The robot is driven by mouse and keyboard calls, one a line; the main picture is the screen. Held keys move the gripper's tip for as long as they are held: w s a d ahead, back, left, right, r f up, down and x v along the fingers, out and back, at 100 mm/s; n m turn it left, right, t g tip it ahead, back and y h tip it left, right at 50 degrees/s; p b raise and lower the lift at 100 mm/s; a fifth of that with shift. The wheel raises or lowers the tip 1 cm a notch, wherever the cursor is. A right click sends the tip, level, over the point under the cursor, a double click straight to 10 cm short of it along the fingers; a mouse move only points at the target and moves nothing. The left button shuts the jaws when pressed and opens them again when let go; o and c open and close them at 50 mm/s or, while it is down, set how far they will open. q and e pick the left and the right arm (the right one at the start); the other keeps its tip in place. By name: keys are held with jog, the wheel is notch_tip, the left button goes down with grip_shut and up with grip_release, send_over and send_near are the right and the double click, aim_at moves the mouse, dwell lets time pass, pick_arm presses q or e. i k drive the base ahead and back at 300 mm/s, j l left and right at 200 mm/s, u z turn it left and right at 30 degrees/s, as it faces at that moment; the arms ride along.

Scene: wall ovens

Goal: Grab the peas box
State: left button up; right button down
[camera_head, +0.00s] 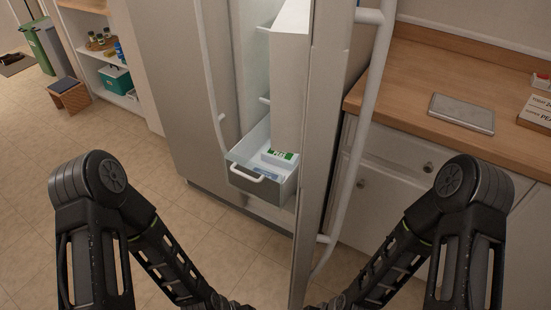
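A white box with a green label (280,158), which looks like the peas box, lies in the pulled-out drawer (246,179) of the open fridge or freezer. Its lettering is too small to read surely. A blue-and-white item (262,172) shows beside it, partly hidden by the drawer front. Both my arms reach down to the bottom middle of the picture. Their grippers are below the frame's edge, so I cannot see them or anything in them.
The open fridge door (327,130) with its long handle (359,150) stands right of the drawer. A wooden counter (400,75) holds a grey flat tablet-like item (461,113) and a box (538,112). Floor at left is clear before a low shelf, stool (69,95) and green bin (42,46).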

aim_at(288, 161)
jog(key=i+j+z, duration=0.25)
jog(key=j+z, duration=0.15)
jog(key=i+j+z, duration=0.15)
jog(key=j+z, duration=0.3)
jog(key=i+j+z, duration=0.1)
jog(key=j+z, duration=0.3)
jog(key=j, duration=0.2)
jog(key=j+z, duration=0.85)
jog(key=j, duration=0.25)
jog(key=k+j+z, duration=0.2)
jog(key=j+z, duration=0.25)
